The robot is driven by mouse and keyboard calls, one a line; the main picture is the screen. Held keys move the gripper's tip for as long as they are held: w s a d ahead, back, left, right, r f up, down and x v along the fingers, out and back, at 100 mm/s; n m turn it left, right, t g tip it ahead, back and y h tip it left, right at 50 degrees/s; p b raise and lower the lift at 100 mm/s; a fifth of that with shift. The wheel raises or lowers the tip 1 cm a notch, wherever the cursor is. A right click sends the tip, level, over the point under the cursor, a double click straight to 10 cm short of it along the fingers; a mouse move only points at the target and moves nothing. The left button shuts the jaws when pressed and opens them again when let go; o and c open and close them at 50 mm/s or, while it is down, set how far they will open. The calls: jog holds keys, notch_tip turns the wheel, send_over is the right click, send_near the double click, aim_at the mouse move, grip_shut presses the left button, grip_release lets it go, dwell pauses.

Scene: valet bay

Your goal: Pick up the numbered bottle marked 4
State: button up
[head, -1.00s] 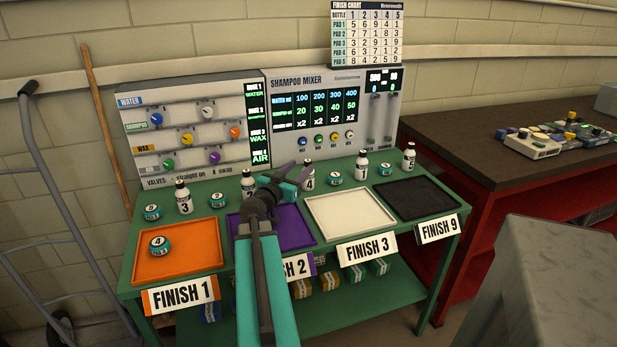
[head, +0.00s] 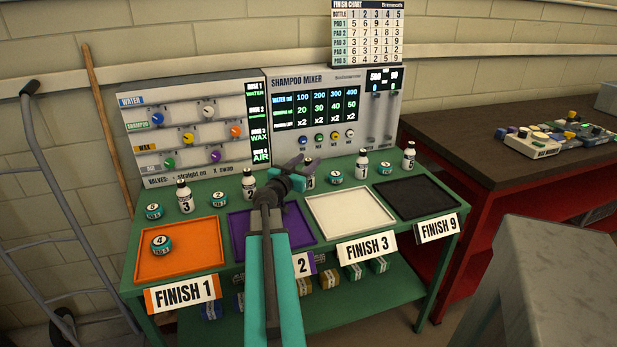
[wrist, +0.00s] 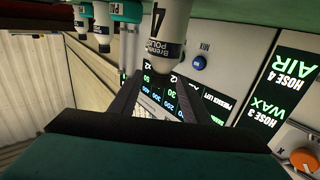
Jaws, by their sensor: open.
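The bottle marked 4 (head: 311,174) is white with a dark cap and stands at the back of the green table, partly hidden behind my gripper (head: 302,172) in the head view. In the wrist view the same bottle (wrist: 163,22) appears upside down, its black 4 showing, just past the gripper's fingers (wrist: 160,92). My gripper is open and empty, close to the bottle. Whether the fingers touch it cannot be told.
Bottles marked 3 (head: 184,198), 2 (head: 248,184), 1 (head: 362,165) and 5 (head: 409,157) stand in the same row, with small round tins (head: 335,177) between. The shampoo mixer (head: 310,120) rises behind. Orange (head: 200,262), purple (head: 238,235), white (head: 350,212) and black (head: 415,196) trays lie in front.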

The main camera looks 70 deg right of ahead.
jog(key=shift+s+d+p, duration=0.2)
jog(key=shift+d+p, duration=0.3)
jog(key=shift+d, duration=0.8)
jog(key=shift+s+d+p, duration=0.2)
jog(key=shift+d+p, duration=0.3)
jog(key=shift+d, duration=0.75)
grip_shut()
